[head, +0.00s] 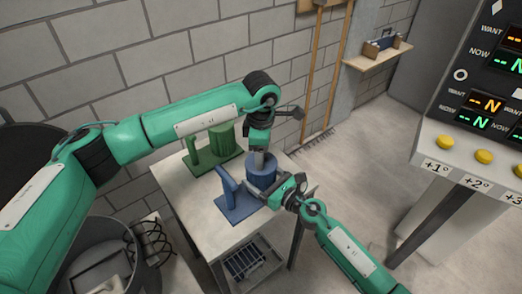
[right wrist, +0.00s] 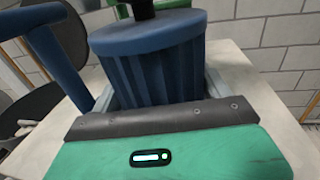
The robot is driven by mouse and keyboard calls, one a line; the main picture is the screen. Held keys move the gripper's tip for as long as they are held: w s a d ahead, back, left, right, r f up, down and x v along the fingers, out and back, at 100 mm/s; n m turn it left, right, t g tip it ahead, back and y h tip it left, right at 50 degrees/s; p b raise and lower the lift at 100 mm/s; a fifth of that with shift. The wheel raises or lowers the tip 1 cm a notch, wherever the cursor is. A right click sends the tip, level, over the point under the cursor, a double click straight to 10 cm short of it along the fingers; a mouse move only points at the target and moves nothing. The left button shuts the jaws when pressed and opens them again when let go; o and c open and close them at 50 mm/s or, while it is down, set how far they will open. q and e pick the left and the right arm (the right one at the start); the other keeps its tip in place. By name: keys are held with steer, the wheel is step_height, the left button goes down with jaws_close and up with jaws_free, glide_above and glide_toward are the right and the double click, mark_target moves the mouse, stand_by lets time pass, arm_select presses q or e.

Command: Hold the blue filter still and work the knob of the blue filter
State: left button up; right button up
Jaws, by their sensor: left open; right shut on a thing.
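The blue filter (head: 262,168) stands on its blue base plate, beside a blue upright, on the pale table. In the right wrist view its ribbed blue body (right wrist: 150,75) fills the middle, under a smooth round lid. A dark piece (right wrist: 142,8) on the lid is cut off by the frame's top edge; it looks like the knob. My right gripper (head: 277,187) is shut on the filter's body, with a grey finger on either side. My left gripper (head: 258,157) points down just above the filter's top, open; whether it touches the knob cannot be told.
A green filter (head: 222,137) on a green stand is behind the blue one, close to my left arm. A console (head: 477,135) with yellow buttons stands at the right. A wall shelf (head: 378,58) is at the back. A grey bin (head: 100,268) is at the lower left.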

arm_select(q)
steer(key=c, duration=1)
steer(key=shift+o, duration=0.2)
steer(key=shift+n, duration=0.4)
steer(key=n, duration=0.8)
steer(key=shift+n, duration=0.3)
steer(key=n, duration=0.8)
steer(key=shift+w, duration=0.1)
steer(key=shift+n, duration=0.4)
steer(key=shift+a, duration=0.1)
